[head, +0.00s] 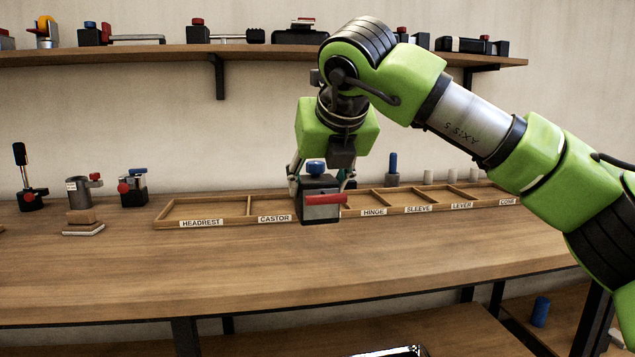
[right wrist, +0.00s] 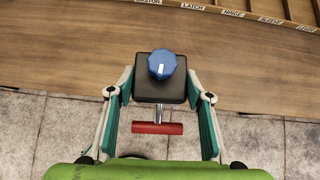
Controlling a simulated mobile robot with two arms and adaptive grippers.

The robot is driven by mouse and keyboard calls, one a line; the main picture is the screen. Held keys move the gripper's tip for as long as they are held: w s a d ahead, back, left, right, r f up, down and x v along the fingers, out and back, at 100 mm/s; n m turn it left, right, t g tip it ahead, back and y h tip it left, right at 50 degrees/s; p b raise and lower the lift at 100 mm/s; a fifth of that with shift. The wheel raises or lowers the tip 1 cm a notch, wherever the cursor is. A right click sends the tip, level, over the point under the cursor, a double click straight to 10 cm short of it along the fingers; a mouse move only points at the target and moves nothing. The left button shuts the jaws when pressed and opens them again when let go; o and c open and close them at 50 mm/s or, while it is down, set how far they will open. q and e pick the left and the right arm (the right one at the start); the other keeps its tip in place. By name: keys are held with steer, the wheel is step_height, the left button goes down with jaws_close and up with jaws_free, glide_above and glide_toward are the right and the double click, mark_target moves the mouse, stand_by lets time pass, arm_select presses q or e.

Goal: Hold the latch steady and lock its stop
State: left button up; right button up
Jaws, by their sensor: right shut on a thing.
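The latch is a dark block (head: 318,186) with a blue knob (head: 316,168) on top and a red bar handle (head: 324,199) on its front side. My right gripper (head: 320,181) is shut on it, with a finger at each side. In the head view the latch appears in front of the divided tray, between the CASTOR and HINGE labels. In the right wrist view the dark block (right wrist: 161,88) sits between the fingers, with the blue knob (right wrist: 162,64) carrying a white mark and the red bar (right wrist: 157,128) on a metal stem. My left gripper is not in view.
The wooden tray (head: 235,224) with labelled compartments runs along the bench (head: 200,275). A clamp (head: 28,180), a grey cylinder fixture (head: 82,190) and a blue-knobbed block (head: 133,188) stand at the left. A wall shelf (head: 150,55) holds more fixtures. The bench front is clear.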

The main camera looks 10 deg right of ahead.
steer(key=shift+w, duration=0.1)
steer(key=shift+w+f, duration=0.4)
steer(key=shift+w, duration=0.05)
steer(key=shift+x, duration=1.3)
steer(key=shift+w+r+p+x, duration=0.15)
steer(key=shift+p+x, duration=0.5)
steer(key=shift+x, duration=1.7)
steer(key=shift+w+r+p+x, duration=0.2)
steer(key=shift+p+x, duration=0.45)
steer(key=shift+x, duration=1.7)
steer(key=shift+w+r+p+x, duration=0.15)
steer(key=shift+p+x, duration=0.5)
steer(key=shift+x, duration=1.7)
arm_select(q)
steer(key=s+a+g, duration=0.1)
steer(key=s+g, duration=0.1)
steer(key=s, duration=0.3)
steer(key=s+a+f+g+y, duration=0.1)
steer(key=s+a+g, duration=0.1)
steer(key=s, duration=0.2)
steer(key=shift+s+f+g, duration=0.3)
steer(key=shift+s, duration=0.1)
arm_select(e)
steer(key=shift+d, duration=0.15)
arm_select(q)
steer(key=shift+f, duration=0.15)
arm_select(e)
steer(key=shift+f, duration=0.2)
